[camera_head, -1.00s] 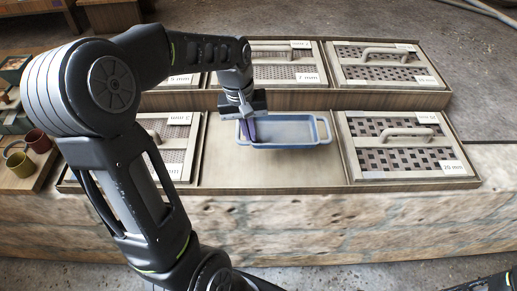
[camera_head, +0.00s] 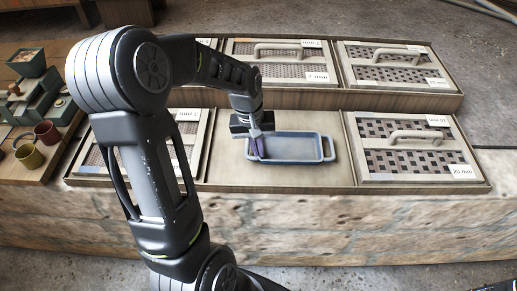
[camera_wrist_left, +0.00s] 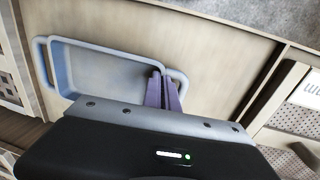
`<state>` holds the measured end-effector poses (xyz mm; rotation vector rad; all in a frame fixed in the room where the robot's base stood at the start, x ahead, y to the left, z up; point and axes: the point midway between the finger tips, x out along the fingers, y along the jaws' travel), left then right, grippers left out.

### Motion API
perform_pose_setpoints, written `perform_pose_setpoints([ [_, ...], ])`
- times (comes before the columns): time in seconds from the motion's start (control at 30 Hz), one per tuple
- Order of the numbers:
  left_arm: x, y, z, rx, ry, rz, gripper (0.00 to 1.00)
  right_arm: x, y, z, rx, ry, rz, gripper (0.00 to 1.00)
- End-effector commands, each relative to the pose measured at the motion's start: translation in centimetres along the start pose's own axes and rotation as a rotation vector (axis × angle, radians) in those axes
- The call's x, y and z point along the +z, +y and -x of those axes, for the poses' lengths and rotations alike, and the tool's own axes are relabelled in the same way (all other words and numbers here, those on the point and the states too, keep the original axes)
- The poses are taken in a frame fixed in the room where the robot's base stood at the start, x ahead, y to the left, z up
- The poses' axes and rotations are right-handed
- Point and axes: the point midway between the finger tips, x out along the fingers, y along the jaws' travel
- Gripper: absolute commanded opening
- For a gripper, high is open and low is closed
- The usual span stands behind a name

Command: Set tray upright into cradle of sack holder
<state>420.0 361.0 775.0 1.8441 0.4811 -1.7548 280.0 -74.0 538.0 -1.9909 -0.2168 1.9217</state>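The tray (camera_head: 290,157) is a blue-grey rectangular dish with a loop handle at each short end. In the head view it lies flat, open side up, over the bare wooden bay between two mesh panels. It also shows in the left wrist view (camera_wrist_left: 100,75). My left gripper (camera_head: 259,152) is at the tray's left end. Its purple fingers (camera_wrist_left: 163,92) are close together at that end's handle and appear shut on it. The exact contact is partly hidden by the fingers. I cannot make out the sack holder or its cradle. My right gripper does not show.
Framed mesh panels with handles, such as one at the right (camera_head: 413,145), surround the bay (camera_head: 225,165). A stone ledge (camera_head: 330,215) runs along the front.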

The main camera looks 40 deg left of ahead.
Motion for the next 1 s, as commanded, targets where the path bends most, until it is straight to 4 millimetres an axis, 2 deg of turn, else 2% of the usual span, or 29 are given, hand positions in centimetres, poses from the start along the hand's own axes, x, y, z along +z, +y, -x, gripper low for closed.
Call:
perform_pose_setpoints([
  [0.27, 0.0, 0.0, -0.4, 0.0, 0.0, 0.0, 0.0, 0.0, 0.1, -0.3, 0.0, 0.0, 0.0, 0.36],
  [0.53, 0.0, 0.0, -0.2, 0.0, 0.0, 0.0, 0.24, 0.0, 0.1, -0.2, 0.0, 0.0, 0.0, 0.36],
  [0.8, 0.0, 0.0, -0.1, 0.0, 0.0, 0.0, 0.24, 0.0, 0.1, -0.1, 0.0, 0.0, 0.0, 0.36],
  [1.0, -0.1, 0.0, 1.2, 0.0, 0.002, 0.0, 0.24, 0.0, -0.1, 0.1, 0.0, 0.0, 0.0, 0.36],
])
